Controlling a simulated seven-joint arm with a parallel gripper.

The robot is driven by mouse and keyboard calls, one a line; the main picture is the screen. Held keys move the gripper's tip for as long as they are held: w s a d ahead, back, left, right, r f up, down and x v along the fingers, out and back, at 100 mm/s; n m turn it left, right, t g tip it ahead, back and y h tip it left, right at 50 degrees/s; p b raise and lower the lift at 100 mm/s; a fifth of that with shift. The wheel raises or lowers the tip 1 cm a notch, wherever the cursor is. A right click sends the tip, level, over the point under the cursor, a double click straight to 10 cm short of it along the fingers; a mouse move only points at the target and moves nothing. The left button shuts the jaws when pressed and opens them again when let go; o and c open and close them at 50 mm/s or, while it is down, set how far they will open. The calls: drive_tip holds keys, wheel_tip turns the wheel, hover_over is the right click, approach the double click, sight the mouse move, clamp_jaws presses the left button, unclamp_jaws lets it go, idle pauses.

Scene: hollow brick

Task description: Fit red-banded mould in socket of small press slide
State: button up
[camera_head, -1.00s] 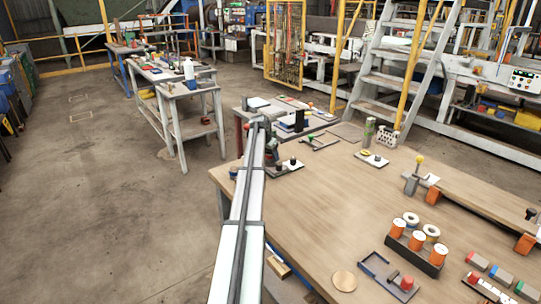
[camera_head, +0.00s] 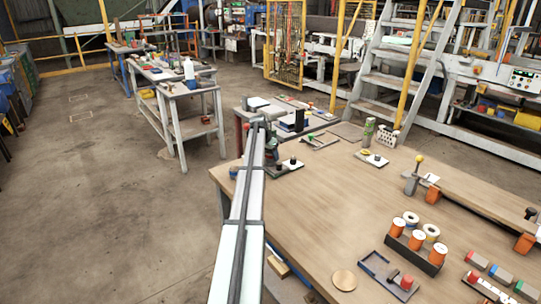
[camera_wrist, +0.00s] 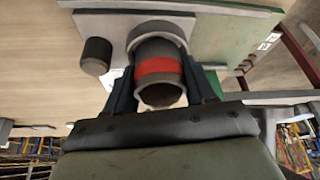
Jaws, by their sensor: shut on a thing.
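The red-banded mould (camera_wrist: 158,67) is a hollow grey cylinder with a red band round its middle. In the wrist view my gripper (camera_wrist: 163,88) is shut on it, with a dark finger on each side. The mould's far end meets a round grey collar (camera_wrist: 158,31), which looks like the socket, on a light grey plate (camera_wrist: 115,27) of the small press slide. I cannot tell whether the end is inside the collar or just against it. A black knob (camera_wrist: 97,55) stands on the left. In the head view the slide plate (camera_head: 287,169) is partly hidden by my arm.
A green plate (camera_wrist: 225,40) lies right of the collar in the wrist view. On the wooden table (camera_head: 330,205), a rack of orange spools (camera_head: 418,245) and a blue-grey tray (camera_head: 375,268) stand nearer the front. The middle of the table is clear.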

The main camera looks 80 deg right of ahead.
drive_tip(key=shift+a+f, duration=0.15)
drive_tip(key=shift+f, duration=0.25)
drive_tip(key=o, duration=1.3)
drive_tip(key=shift+c, duration=0.2)
drive_tip(key=shift+o, duration=1)
drive_tip(key=shift+w+a+r, duration=0.1)
drive_tip(key=shift+a+r, duration=0.05)
drive_tip(key=shift+r, duration=0.1)
drive_tip(key=v, duration=1.4)
drive_tip(key=shift+d, duration=0.35)
